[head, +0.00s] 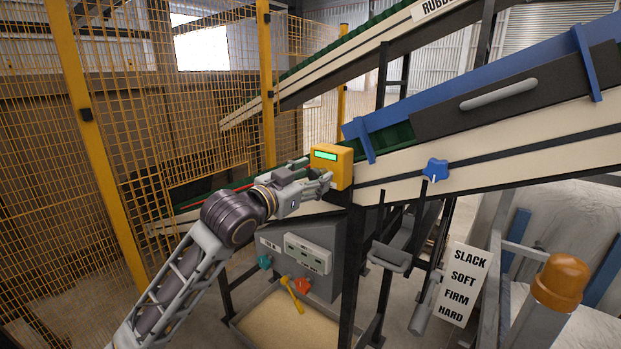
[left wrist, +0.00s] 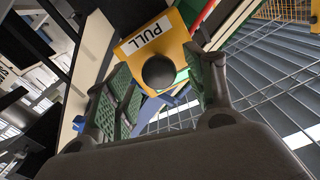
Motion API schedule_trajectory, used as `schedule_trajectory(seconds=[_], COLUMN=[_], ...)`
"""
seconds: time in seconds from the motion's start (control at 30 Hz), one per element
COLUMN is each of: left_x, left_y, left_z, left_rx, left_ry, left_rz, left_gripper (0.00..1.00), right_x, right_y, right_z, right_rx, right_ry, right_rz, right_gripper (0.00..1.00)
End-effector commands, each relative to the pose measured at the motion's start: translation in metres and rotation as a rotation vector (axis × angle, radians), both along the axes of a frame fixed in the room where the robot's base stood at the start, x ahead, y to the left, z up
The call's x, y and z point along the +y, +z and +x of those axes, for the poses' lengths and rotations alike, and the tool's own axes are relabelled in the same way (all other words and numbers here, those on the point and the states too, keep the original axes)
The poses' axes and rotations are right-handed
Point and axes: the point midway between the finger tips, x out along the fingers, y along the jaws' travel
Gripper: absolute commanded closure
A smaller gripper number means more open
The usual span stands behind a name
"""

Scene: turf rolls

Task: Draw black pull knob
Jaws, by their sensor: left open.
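The black pull knob (left wrist: 159,72) is round and sits on a yellow box face under a white "PULL" label (left wrist: 146,35) in the left wrist view. In the head view the yellow box (head: 331,166) with a green display is on the conveyor frame; the knob is hidden there behind my gripper or on a face turned away. My left gripper (head: 326,184) is open at the box's lower left. In the left wrist view its green-padded fingers (left wrist: 160,88) stand on either side of the knob, with visible gaps; I cannot tell the depth. My right gripper is not in view.
A sloping conveyor (head: 480,144) with a blue knob (head: 435,170) runs right of the box. A grey hopper (head: 305,262) with coloured handles stands below. A yellow mesh fence (head: 95,150) closes the left. A sign (head: 463,284) and an orange beacon (head: 561,281) stand right.

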Motion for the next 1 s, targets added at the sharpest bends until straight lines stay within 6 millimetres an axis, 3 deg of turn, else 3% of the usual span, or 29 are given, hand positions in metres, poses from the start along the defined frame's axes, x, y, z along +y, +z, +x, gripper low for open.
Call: schedule_trajectory(seconds=[0.37,1.0], left_x=[0.013,0.056], left_y=[0.000,-0.001], left_z=[-0.016,-0.077], left_rx=[0.000,0.001], left_ry=[0.001,0.001], left_rz=[0.000,0.002], left_gripper=[0.46,0.46], right_x=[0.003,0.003], right_y=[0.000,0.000], right_z=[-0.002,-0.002], right_rx=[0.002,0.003], right_ry=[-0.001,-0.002], right_rz=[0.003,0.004], right_gripper=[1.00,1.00])
